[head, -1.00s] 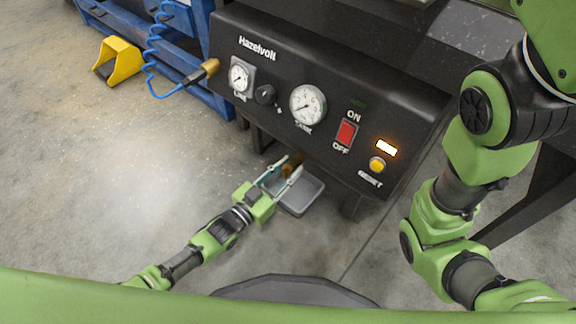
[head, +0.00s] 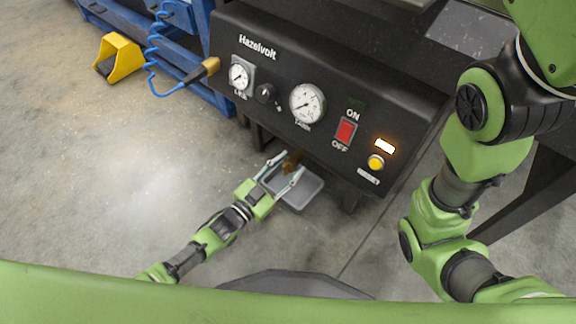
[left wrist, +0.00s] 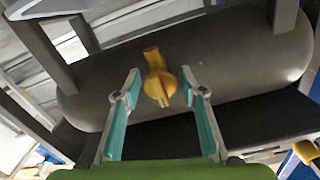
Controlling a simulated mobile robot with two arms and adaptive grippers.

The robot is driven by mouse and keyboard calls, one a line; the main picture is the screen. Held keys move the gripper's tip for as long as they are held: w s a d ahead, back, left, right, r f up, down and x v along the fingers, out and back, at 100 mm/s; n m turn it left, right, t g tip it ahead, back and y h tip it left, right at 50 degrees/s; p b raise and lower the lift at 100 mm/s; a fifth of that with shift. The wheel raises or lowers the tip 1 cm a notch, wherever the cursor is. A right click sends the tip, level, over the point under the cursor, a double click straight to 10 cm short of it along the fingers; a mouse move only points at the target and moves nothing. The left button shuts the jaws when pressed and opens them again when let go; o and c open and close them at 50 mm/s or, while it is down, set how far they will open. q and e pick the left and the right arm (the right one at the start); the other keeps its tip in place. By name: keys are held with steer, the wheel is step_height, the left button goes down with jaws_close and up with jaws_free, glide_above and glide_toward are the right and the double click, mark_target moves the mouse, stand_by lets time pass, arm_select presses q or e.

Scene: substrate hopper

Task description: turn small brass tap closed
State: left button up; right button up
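The small brass tap (left wrist: 158,80) sits on the underside of a dark rounded tank (left wrist: 230,65) in the left wrist view. It lies between and beyond the fingertips of my left gripper (left wrist: 160,88), which is open with nothing between its teal pads. In the head view the tap (head: 291,165) is a small brown-gold shape under the front of the black machine, partly hidden by the left gripper (head: 284,172). I cannot tell whether the fingers touch it, but the wrist view shows gaps on both sides. My right gripper is out of view; only its arm shows at the right.
A grey tray (head: 302,190) lies below the tap. The black machine's panel (head: 325,70) above carries gauges, a red switch (head: 346,132) and a yellow button (head: 376,162). A blue coiled hose (head: 150,60) and a yellow pedal cover (head: 120,58) are at the left.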

arm_select(q)
steer(key=v, duration=1.2)
stand_by(0.6)
